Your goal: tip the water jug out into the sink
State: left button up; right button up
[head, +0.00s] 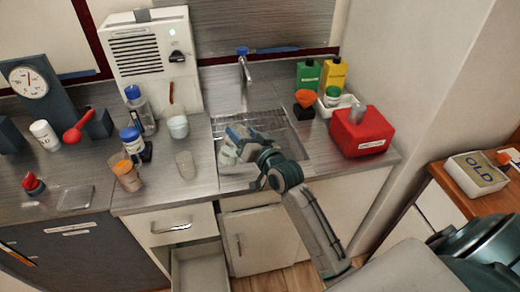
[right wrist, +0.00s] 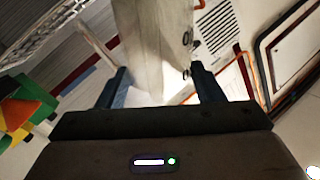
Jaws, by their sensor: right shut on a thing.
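My right gripper (head: 246,143) is over the sink (head: 298,148), at its left part, below the tap (head: 243,72) in the head view. It is shut on a pale, greyish-white jug (head: 229,152), which my gripper partly hides. In the right wrist view the jug (right wrist: 152,45) stands between the two dark fingers (right wrist: 162,88), and its top is cut off. The room looks strongly tilted in that view, so my wrist is rolled over. I cannot make out the jug's mouth or any water. My left gripper is in neither view.
A drawer (head: 198,268) below is open.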

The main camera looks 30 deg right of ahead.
jog(key=shift+w+d+f+m, duration=0.1)
jog(key=shift+d+f+m, duration=0.2)
jog(key=shift+d+m, duration=0.2)
jog(key=shift+d+f+m, duration=0.3)
jog(key=shift+d+m, duration=0.2)
jog(key=shift+d+f+m, duration=0.35)
jog(key=shift+f+m, duration=0.1)
jog(key=shift+m, duration=0.45)
jog(key=shift+w+d+r+m+p, duration=0.15)
jog(key=shift+m+p, duration=0.3)
jog(key=shift+m, duration=0.25)
jog(key=shift+d+f+m+b, duration=0.25)
jog(key=shift+f+m, duration=0.4)
jog(key=shift+m, duration=0.25)
jog(key=shift+d+f+m+b, duration=0.2)
jog(key=shift+f+m, duration=0.4)
jog(key=shift+m, duration=0.3)
jog(key=shift+w+d+r+m+p, duration=0.1)
jog(key=shift+d+m+p, duration=0.7)
jog(key=shift+p, duration=0.1)
dwell(0.5)
jog(key=shift+d+f+m, duration=0.2)
jog(key=shift+f+m, duration=0.55)
jog(key=shift+m, duration=0.15)
dwell(0.8)
jog(key=shift+d+m, duration=0.1)
jog(key=shift+m, duration=0.2)
